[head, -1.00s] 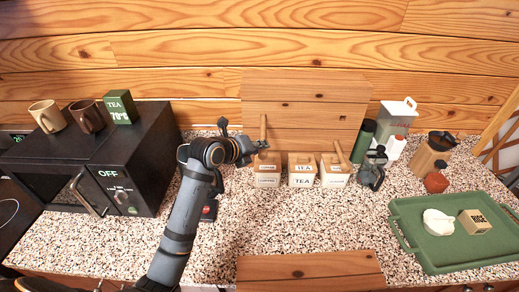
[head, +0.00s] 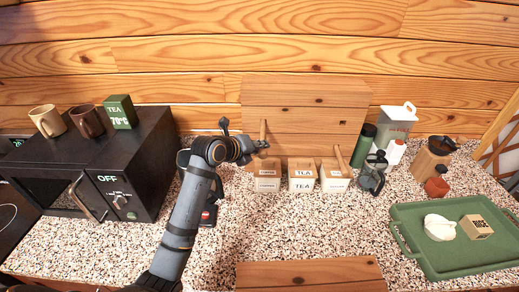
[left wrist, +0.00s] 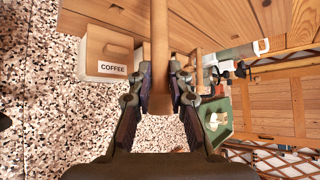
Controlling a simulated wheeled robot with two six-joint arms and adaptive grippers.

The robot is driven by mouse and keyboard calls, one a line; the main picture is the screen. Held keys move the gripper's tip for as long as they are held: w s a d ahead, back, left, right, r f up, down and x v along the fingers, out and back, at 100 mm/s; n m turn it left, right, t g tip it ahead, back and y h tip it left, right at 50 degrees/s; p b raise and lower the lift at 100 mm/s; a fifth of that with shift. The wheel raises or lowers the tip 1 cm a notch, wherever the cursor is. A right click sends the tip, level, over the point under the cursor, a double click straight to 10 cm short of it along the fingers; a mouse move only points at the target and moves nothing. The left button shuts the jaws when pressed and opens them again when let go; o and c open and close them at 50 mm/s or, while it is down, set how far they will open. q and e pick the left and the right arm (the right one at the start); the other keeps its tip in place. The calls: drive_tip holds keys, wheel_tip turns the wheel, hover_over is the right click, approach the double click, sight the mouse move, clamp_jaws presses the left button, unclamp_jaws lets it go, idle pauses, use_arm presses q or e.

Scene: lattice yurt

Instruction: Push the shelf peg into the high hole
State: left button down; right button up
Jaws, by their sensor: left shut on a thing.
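My left gripper (head: 262,147) is in front of the wooden back panel (head: 340,115), just above the coffee box. In the left wrist view the left gripper (left wrist: 160,100) is shut on a light wooden rod (left wrist: 160,50), which I take to be the shelf peg. The rod runs up and away between the fingers, and its near end looks wider. In the head view the rod (head: 262,130) stands nearly upright above the fingers. Dark spots show on the panel, but I cannot tell holes from knots. My right gripper is not in view.
A coffee box (head: 267,184), a tea box (head: 302,184) and a third box (head: 335,185) with a tilted wooden handle (head: 341,157) stand before the panel. A black oven (head: 145,160) is left and a green tray (head: 425,258) right. Speckled counter in front is partly clear.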

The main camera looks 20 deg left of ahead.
use_arm(q)
drive_tip(key=shift+w+a+b, duration=0.15)
drive_tip(key=shift+w+a, duration=0.1)
drive_tip(key=shift+w, duration=0.6)
drive_tip(key=shift+w+a+b, duration=0.15)
drive_tip(key=shift+w+a, duration=0.1)
drive_tip(key=shift+w, duration=0.6)
drive_tip(key=c, duration=1.2)
unclamp_jaws()
drive_tip(key=shift+w, duration=0.1)
drive_tip(key=shift+o, duration=0.2)
drive_tip(key=v, duration=1.2)
